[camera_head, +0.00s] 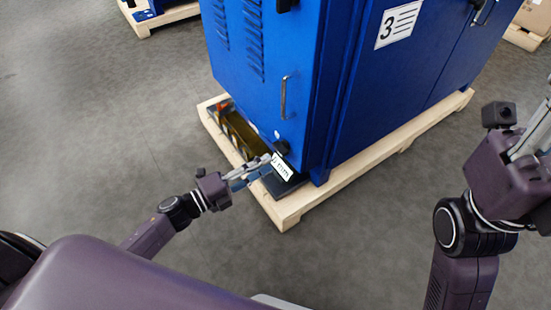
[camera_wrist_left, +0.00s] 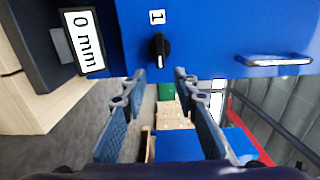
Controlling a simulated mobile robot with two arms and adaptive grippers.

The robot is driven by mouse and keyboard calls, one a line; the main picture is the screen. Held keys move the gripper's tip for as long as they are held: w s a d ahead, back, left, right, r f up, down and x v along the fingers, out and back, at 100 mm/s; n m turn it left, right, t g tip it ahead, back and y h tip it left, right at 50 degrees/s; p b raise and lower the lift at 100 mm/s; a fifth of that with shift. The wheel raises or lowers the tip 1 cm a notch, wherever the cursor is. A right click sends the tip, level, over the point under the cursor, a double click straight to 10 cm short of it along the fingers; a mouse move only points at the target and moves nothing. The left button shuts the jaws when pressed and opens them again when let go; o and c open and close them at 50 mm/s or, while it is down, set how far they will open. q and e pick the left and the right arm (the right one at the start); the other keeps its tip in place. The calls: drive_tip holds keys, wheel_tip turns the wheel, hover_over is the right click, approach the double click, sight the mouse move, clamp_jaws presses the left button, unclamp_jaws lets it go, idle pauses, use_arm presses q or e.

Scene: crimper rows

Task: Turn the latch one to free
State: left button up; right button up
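The latch labelled 1 is a small black knob (camera_wrist_left: 160,48) on the blue cabinet door, below a white label "1" (camera_wrist_left: 157,17) in the left wrist view. Its long side runs up and down in that view. In the head view a black knob (camera_head: 281,147) shows near the door's lower corner. My left gripper (camera_wrist_left: 160,78) is open; its two blue-padded fingers are spread on either side of the knob's line, with the tips just short of it and nothing between them. It also shows in the head view (camera_head: 262,167). My right gripper (camera_head: 530,132) is at the right edge, away from the cabinet.
The blue cabinet (camera_head: 345,80) stands on a wooden pallet (camera_head: 345,182). A door handle (camera_head: 283,97) is above the knob, and a white "0 mm" label (camera_wrist_left: 83,42) is beside it in the wrist view. The floor (camera_head: 90,110) at left is clear.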

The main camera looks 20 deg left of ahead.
use_arm(q)
drive_tip(key=v, duration=0.6)
idle(0.3)
